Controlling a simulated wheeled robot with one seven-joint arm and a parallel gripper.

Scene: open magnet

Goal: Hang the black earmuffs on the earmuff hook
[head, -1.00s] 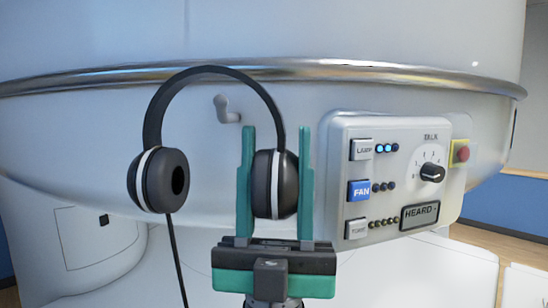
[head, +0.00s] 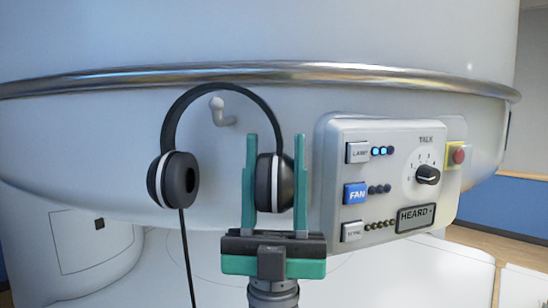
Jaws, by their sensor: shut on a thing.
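The black earmuffs (head: 181,181) have a thin headband arching upward and a white ring on each cup. My gripper (head: 274,145) is shut on the right cup, with one teal finger on each side of it. The left cup hangs free, and a black cord runs down from it. The earmuff hook (head: 220,112) is a small pale peg on the white machine wall. In the picture it shows inside the headband's arch, below its top. How far the band is in front of the hook cannot be told.
A control panel (head: 382,215) with buttons, a dial and a red button (head: 458,156) sticks out just right of my gripper. A metal rail (head: 330,74) runs across the wall above the headband. The wall left of the earmuffs is clear.

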